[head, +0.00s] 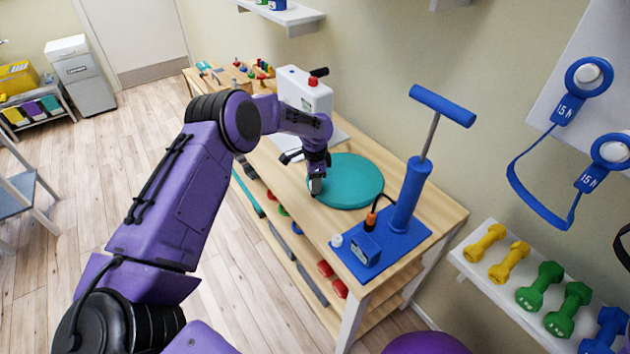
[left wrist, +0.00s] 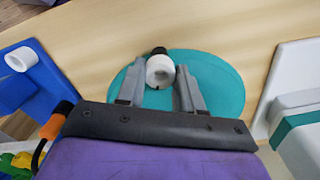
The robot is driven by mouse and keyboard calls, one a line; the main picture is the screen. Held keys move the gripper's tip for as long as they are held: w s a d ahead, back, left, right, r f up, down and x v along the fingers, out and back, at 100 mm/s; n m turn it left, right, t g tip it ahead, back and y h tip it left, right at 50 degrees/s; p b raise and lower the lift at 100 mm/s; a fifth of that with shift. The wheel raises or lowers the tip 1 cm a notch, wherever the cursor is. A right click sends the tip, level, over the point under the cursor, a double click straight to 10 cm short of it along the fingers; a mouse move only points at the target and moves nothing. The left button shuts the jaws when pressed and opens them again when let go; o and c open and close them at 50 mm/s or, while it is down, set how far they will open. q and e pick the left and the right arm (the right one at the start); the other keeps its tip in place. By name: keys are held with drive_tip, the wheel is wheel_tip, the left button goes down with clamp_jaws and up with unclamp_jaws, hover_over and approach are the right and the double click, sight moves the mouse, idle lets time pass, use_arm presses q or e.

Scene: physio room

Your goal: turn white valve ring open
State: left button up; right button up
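The white valve ring (left wrist: 160,72) shows in the left wrist view, with a black piece at its far side. It sits near the edge of a round teal cushion (left wrist: 218,82), which also lies on the wooden table in the head view (head: 350,183). My left gripper (left wrist: 161,76) has a finger on each side of the ring, and I see no clear gap between them. In the head view my left gripper (head: 317,184) points down at the cushion's near left edge and hides the ring. My right gripper is not in view.
A blue pump (head: 408,195) with a T-handle stands on a blue base (head: 405,243) close to the cushion's right. A white device (head: 304,92) stands behind my left wrist. Dumbbells lie on a shelf (head: 482,272) at the right. Open floor is at the left.

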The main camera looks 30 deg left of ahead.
use_arm(q)
drive_tip(key=shift+c, duration=0.4)
drive_tip(key=shift+r+n, duration=0.1)
drive_tip(key=shift+n, duration=0.5)
drive_tip(key=shift+n+p, duration=0.3)
drive_tip(key=shift+n, duration=0.8)
drive_tip(key=o, duration=1.1)
drive_tip(key=shift+c, duration=0.2)
wheel_tip(320, 180, up, 10)
drive_tip(key=b, duration=0.2)
drive_tip(key=shift+r, duration=0.15)
